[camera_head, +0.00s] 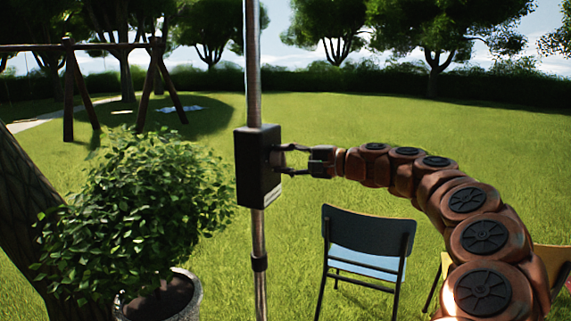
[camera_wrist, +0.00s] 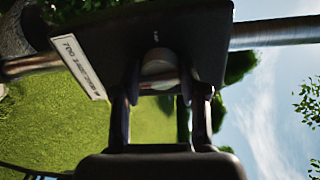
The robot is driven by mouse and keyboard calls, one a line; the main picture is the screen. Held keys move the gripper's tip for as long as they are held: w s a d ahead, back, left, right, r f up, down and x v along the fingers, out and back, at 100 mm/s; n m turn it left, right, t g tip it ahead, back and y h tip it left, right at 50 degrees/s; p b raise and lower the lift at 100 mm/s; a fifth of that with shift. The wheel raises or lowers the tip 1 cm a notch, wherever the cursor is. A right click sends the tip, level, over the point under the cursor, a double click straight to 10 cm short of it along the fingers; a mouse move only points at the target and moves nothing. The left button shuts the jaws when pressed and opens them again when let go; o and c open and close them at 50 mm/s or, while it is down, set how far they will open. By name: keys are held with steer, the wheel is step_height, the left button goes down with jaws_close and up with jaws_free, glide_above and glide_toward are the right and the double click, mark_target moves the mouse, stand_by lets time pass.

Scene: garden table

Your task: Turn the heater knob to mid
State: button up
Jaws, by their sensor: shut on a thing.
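The heater's dark control box (camera_head: 255,167) is fixed on an upright metal pole (camera_head: 254,80) left of centre in the head view. In the wrist view the box (camera_wrist: 130,42) fills the upper middle, with a white printed label (camera_wrist: 82,66) on its side. The heater knob (camera_wrist: 159,66) is pale and round on the face of the box. My gripper (camera_head: 284,159) reaches in from the right and is shut on the knob. In the wrist view its two fingers (camera_wrist: 158,88) stand on either side of the knob. I cannot read the knob's setting.
A leafy potted bush (camera_head: 140,205) stands left of the pole. A dark chair (camera_head: 367,243) stands below my arm. A tree trunk (camera_head: 35,220) is at the far left, with a wooden swing frame (camera_head: 155,85) behind. The lawn (camera_head: 380,125) beyond is open.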

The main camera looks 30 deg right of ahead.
steer(key=shift+r, duration=0.2)
steer(key=o, duration=1.1)
steer(key=shift+f, duration=0.1)
steer(key=v, duration=1.2)
